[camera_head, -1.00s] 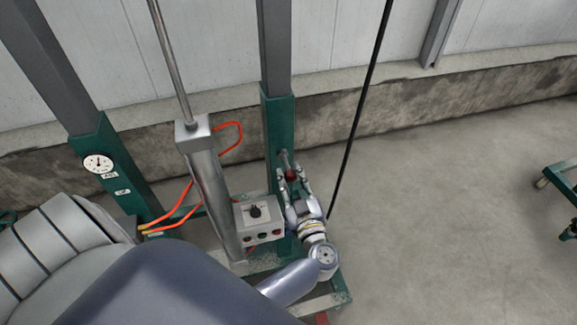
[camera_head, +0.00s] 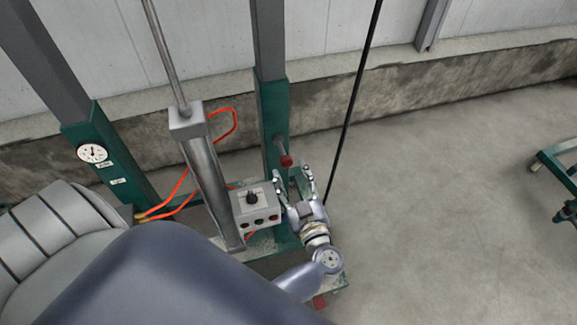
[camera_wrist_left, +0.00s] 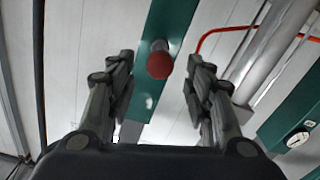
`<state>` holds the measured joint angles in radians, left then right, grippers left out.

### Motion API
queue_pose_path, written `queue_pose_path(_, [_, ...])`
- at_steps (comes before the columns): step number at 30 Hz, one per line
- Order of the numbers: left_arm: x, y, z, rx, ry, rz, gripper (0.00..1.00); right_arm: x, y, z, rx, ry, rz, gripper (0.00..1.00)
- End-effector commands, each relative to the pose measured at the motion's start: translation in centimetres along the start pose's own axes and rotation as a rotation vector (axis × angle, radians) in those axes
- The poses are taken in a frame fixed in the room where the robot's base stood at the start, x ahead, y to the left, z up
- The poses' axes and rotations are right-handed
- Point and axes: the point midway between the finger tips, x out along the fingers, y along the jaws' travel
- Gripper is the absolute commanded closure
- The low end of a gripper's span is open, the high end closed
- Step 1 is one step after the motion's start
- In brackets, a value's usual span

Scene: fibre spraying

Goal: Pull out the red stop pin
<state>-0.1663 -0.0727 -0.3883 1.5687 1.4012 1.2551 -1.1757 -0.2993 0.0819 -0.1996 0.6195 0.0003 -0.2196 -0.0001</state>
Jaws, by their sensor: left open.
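The red stop pin (camera_head: 286,160) sticks out from the green sleeve of the right-hand upright post (camera_head: 272,112) in the head view. Its red knob sits on a metal shaft. In the left wrist view the red stop pin (camera_wrist_left: 159,64) shows ahead of my gripper, between the lines of the two fingers. My left gripper (camera_head: 291,182) is open and empty, just below the knob and apart from it. The left wrist view also shows its spread fingers (camera_wrist_left: 160,75). My right gripper is not in view.
A grey control box (camera_head: 257,208) with a knob and buttons stands close left of my left gripper. A metal cylinder (camera_head: 212,175) and orange hoses (camera_head: 232,122) are further left. A black cable (camera_head: 351,105) hangs to the right.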

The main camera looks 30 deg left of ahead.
Motion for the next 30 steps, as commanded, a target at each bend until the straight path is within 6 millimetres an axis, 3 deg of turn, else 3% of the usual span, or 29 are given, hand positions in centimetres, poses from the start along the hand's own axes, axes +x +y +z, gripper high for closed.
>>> queue_pose_path(3, [-2.0, -0.1, 0.1, 0.001, -0.004, -0.002, 0.53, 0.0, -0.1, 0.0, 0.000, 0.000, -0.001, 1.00])
queue_pose_path(9, [-3.6, 0.0, 0.0, 0.000, -0.001, -0.001, 0.53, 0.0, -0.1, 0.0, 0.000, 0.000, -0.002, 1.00])
queue_pose_path(25, [-3.6, 0.0, 0.0, 0.000, 0.000, 0.001, 0.53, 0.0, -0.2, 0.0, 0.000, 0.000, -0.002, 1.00])
queue_pose_path(30, [-3.7, 1.1, 1.9, 0.034, 0.013, 0.122, 0.53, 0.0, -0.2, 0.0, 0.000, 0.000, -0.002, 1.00])
